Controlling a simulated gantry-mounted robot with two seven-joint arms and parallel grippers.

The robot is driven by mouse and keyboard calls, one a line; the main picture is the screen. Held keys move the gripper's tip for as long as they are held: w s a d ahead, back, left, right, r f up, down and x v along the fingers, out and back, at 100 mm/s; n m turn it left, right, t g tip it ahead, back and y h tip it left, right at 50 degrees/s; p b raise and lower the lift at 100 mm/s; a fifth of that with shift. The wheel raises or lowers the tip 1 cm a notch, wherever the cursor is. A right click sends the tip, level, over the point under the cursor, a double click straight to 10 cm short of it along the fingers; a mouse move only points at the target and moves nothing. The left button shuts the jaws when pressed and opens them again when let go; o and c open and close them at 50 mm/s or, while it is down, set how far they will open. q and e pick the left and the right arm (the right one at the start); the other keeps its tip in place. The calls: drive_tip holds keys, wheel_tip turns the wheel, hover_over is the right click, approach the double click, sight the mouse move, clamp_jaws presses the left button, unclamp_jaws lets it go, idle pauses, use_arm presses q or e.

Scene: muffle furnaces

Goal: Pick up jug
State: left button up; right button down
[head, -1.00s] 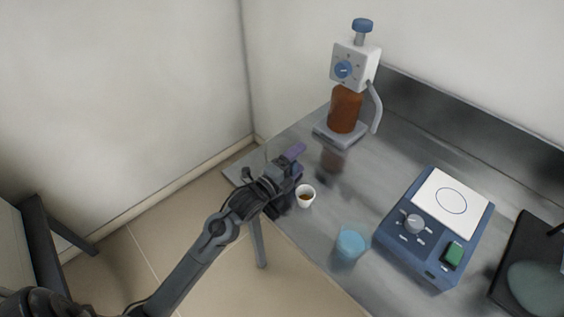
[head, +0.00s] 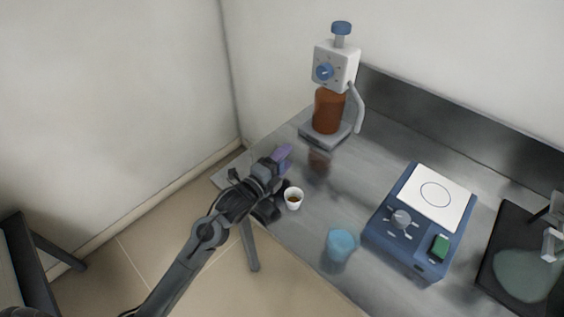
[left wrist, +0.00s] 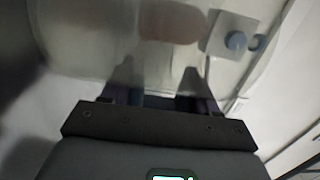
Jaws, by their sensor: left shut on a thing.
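My left gripper (head: 282,157) is at the left edge of the grey bench, its purple fingers pointing towards the dispenser bottle. In the left wrist view, the gripper (left wrist: 155,80) is shut on a large, clear, pale body that fills the space past the fingers. I take this to be the jug (left wrist: 100,55); the bottle and a blue knob show through or behind it. In the head view the jug is too clear to make out. Whether it touches the bench cannot be told. My right gripper is not in view.
A small white cup (head: 293,198) with brown contents stands close beside the left gripper. A blue beaker (head: 341,243) is nearer the front edge. A brown bottle (head: 328,110) under a white dispenser head stands at the back. A blue hotplate (head: 405,235) is at right.

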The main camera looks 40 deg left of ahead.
use_arm(q)
drive_tip(key=s+d+r+p, duration=0.2)
drive_tip(key=d+r+p, duration=0.1)
drive_tip(key=d+r, duration=0.6)
drive_tip(key=shift+s+d, duration=0.3)
drive_tip(key=shift+d, duration=0.9)
